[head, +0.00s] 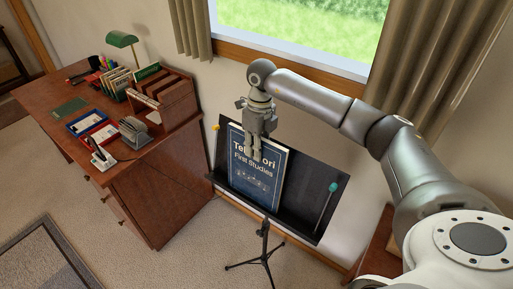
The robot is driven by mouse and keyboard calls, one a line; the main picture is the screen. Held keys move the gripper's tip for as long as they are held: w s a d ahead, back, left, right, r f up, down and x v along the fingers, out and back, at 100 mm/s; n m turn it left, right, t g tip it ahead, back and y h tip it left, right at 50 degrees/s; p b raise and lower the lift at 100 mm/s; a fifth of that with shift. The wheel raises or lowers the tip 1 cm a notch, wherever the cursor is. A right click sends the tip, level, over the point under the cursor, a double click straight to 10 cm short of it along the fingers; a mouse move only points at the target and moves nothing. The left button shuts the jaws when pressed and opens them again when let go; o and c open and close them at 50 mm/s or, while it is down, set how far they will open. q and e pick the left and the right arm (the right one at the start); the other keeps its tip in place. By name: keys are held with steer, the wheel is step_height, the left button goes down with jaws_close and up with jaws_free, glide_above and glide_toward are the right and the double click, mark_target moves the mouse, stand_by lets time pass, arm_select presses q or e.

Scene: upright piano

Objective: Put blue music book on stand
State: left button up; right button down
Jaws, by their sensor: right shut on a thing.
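The blue music book (258,184), with "First Studies" on its cover, stands upright against the black music stand (300,205), left of the middle of its panel. Its lower edge is at or close to the stand's ledge; I cannot tell if it touches. My right gripper (256,154) comes down from above and is shut on the upper part of the book, hiding part of the title. My left gripper is not in view.
A teal-headed stick (326,205) leans on the right of the stand. A wooden desk (165,165) at left holds a green lamp (122,41), a wooden organizer (170,97) and trays. A window and curtains are behind. Carpet is clear around the stand's tripod (265,245).

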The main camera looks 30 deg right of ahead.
steer(key=shift+w+d+f, duration=0.1)
steer(key=shift+d, duration=0.05)
steer(key=shift+w+d+b, duration=0.3)
steer(key=shift+d+b, duration=0.05)
steer(key=shift+d, duration=0.4)
steer(key=c, duration=1.4)
jaws_free()
steer(key=shift+o, duration=0.2)
step_height(320, 180, up, 12)
steer(key=d, duration=0.1)
steer(key=shift+w, duration=0.25)
